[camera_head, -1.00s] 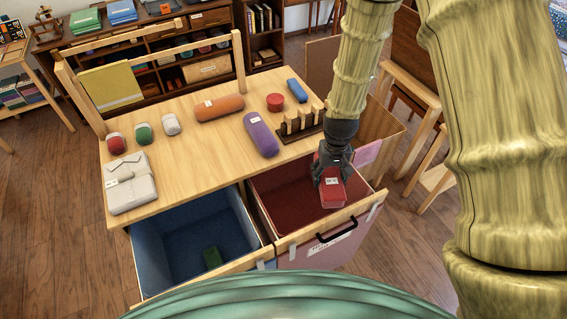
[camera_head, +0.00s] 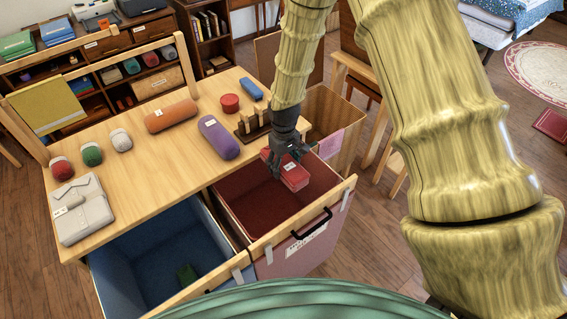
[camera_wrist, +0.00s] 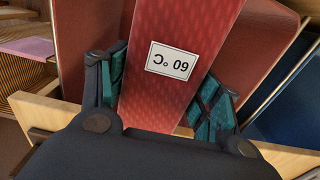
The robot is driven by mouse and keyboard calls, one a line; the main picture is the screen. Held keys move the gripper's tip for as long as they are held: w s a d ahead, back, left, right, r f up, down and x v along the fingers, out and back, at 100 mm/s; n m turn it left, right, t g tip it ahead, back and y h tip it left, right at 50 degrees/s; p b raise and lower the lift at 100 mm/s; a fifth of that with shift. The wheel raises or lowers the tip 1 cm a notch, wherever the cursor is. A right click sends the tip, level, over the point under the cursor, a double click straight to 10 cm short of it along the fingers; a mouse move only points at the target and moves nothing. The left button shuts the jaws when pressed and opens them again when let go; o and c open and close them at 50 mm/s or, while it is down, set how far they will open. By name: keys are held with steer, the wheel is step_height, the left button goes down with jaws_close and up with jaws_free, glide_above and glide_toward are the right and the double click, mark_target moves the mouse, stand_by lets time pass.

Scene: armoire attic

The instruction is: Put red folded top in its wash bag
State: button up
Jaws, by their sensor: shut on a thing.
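The red folded top (camera_head: 297,176), a boxy red bundle with a white label, hangs in my gripper (camera_head: 284,160). In the wrist view the top (camera_wrist: 180,30) sits between the two green-padded fingers, its label reading 60 °C upside down. My gripper is shut on it. The top is over a red-lined open bag or bin (camera_head: 255,208) in a pulled-out wooden frame, with a pink front and black handle. In the head view the top appears around the level of the opening; its exact height is hard to tell.
A blue-lined bin (camera_head: 150,245) with a green item (camera_head: 187,274) inside stands open on the left. The tabletop holds a purple roll (camera_head: 219,138), an orange roll (camera_head: 171,116), a wooden rack (camera_head: 252,125) and a grey folded item (camera_head: 82,208). A wicker bin (camera_head: 340,122) stands right.

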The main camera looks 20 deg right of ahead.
mark_target(284, 161)
steer(key=shift+f+b, duration=1.2)
steer(key=shift+f, duration=0.85)
steer(key=o, duration=1.2)
steer(key=shift+r, duration=0.1)
step_height(284, 161, up, 12)
steer(key=shift+f, duration=0.1)
